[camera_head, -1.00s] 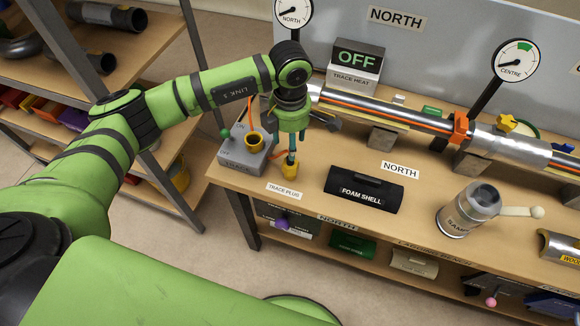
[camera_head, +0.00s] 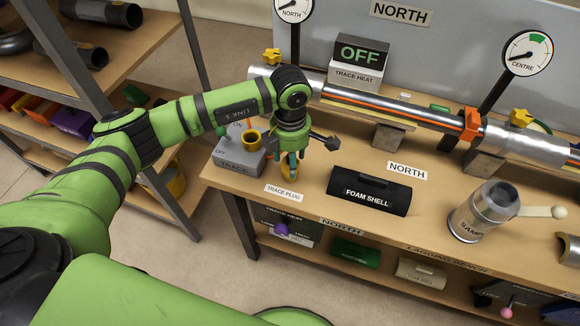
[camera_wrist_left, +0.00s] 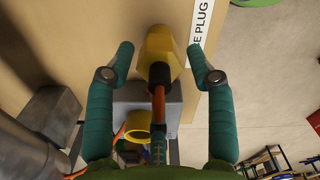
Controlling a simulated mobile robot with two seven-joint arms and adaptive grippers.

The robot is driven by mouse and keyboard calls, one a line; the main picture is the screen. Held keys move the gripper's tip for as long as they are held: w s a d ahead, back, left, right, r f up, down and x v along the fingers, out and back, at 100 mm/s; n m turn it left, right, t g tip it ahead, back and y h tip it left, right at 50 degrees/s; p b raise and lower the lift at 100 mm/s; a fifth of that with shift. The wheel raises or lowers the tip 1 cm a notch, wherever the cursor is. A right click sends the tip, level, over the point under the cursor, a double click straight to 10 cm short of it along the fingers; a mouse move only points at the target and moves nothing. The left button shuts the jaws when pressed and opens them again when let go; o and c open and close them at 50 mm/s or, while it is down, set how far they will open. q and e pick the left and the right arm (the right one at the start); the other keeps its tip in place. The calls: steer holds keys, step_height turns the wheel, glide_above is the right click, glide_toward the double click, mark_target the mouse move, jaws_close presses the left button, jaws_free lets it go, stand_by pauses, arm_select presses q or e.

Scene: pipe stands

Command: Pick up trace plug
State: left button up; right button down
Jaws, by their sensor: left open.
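The yellow trace plug (camera_head: 289,171) stands on the bench behind its TRACE PLUG label, with part of it hidden by my fingers in the head view. In the left wrist view the plug (camera_wrist_left: 160,52) has a black collar and an orange lead. My left gripper (camera_head: 290,165) points down over the plug. In the wrist view the left gripper (camera_wrist_left: 163,62) is open, with one teal finger on each side of the plug and a gap on both sides. My right gripper is not in view.
A black foam shell (camera_head: 369,191) lies to the right. A metal can (camera_head: 482,212) with a handle stands farther right. The pipe (camera_head: 400,113) runs behind, under an OFF sign (camera_head: 361,52).

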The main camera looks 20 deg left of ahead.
arm_select(q)
jaws_close()
steer(key=shift+r, duration=0.1)
steer(key=shift+r+p, duration=1.95)
steer(key=shift+r, duration=2)
steer(key=shift+s+a+r+m, duration=0.1)
steer(key=shift+s+r+m, duration=0.1)
steer(key=shift+m, duration=0.3)
steer(key=shift+s+a+r+m, duration=0.1)
steer(key=shift+r+m, duration=0.1)
steer(key=shift+m, duration=0.3)
steer(key=s+a+r+m, duration=0.1)
steer(key=s+r+m, duration=0.2)
steer(key=m, duration=0.7)
steer(key=s+a+r+m, duration=0.2)
steer(key=s+r+m, duration=0.2)
steer(key=m, duration=0.7)
steer(key=shift+s+a+r, duration=0.15)
steer(key=shift+s+a, duration=0.1)
steer(key=shift+s, duration=0.65)
